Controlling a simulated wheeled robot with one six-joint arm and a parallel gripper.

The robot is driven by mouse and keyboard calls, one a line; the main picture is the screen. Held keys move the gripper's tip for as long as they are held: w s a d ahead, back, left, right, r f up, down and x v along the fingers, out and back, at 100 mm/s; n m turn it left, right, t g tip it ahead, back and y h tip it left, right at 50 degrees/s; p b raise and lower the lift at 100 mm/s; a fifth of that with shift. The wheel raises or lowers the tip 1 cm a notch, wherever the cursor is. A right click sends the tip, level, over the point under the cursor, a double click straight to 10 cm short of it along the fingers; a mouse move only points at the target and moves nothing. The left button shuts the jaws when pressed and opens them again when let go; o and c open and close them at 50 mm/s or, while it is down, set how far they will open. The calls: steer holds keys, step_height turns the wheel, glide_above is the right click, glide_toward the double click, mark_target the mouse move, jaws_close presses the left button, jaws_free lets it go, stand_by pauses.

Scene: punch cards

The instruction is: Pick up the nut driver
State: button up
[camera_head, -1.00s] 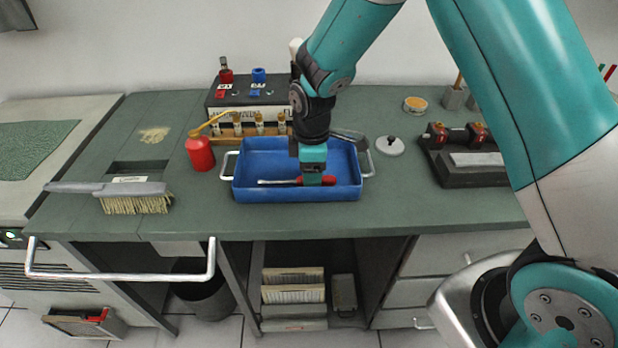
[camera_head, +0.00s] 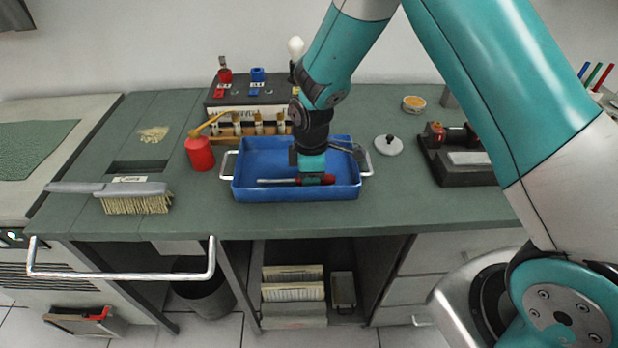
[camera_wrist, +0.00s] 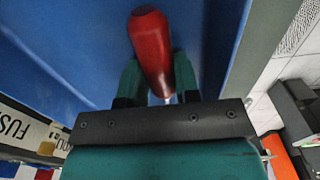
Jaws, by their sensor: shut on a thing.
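The nut driver (camera_head: 326,179) has a red handle and a thin metal shaft pointing left in the head view. It is at the blue tray (camera_head: 260,194), low inside its walls. My gripper (camera_head: 312,178) is over the tray and shut on the nut driver near where handle and shaft meet. In the wrist view, the red handle of the nut driver (camera_wrist: 150,45) sticks out between the two green fingers of my gripper (camera_wrist: 158,80). Most of the shaft is hidden there. I cannot tell whether the driver touches the tray floor.
A red oil can (camera_head: 200,154) stands left of the tray and a brush (camera_head: 135,198) lies further left. A rack with fuses (camera_head: 250,128) stands behind. A round lidded dish (camera_head: 388,146) and a dark device (camera_head: 462,160) are to the right. The front counter strip is clear.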

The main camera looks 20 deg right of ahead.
step_height(320, 180, up, 29)
steer(key=p, duration=0.6)
stand_by(0.4)
steer(key=shift+f, duration=0.1)
stand_by(0.4)
